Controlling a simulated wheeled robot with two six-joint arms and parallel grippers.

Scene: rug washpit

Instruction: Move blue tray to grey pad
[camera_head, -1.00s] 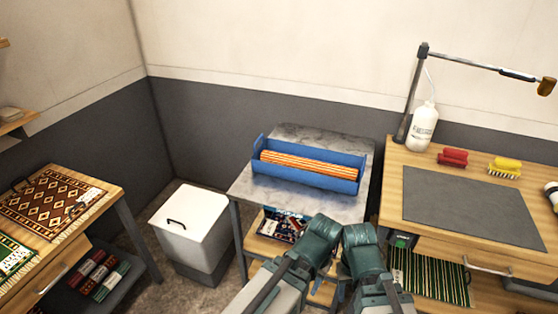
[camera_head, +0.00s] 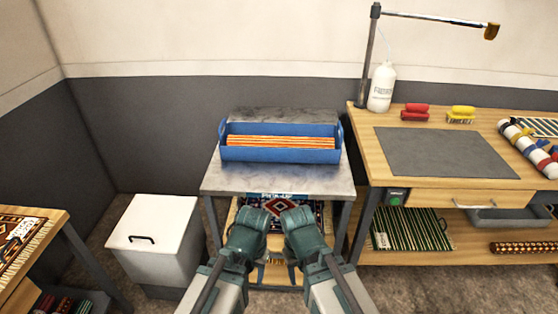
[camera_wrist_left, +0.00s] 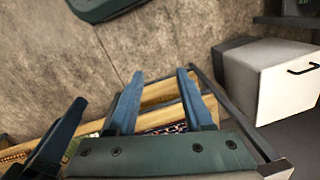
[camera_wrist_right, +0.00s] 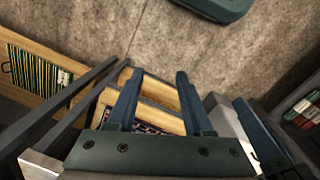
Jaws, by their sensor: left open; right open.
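The blue tray (camera_head: 281,155) sits on a small grey stone-topped table (camera_head: 275,182) in the head view and holds several orange sticks. The grey pad (camera_head: 446,152) lies flat and bare on the wooden bench to the right. My left gripper (camera_wrist_left: 157,83) and my right gripper (camera_wrist_right: 158,82) are open and empty, their blue fingers apart in the wrist views. In the head view both arms reach toward the front of the small table, short of the tray, and hide their fingertips. The tray is not in either wrist view.
A white lidded bin (camera_head: 155,238) stands left of the small table. On the wooden bench (camera_head: 366,170), a white bottle (camera_head: 381,88), a red brush (camera_head: 415,113) and a yellow brush (camera_head: 461,115) stand behind the pad. A rolled rug (camera_head: 530,148) lies right of it.

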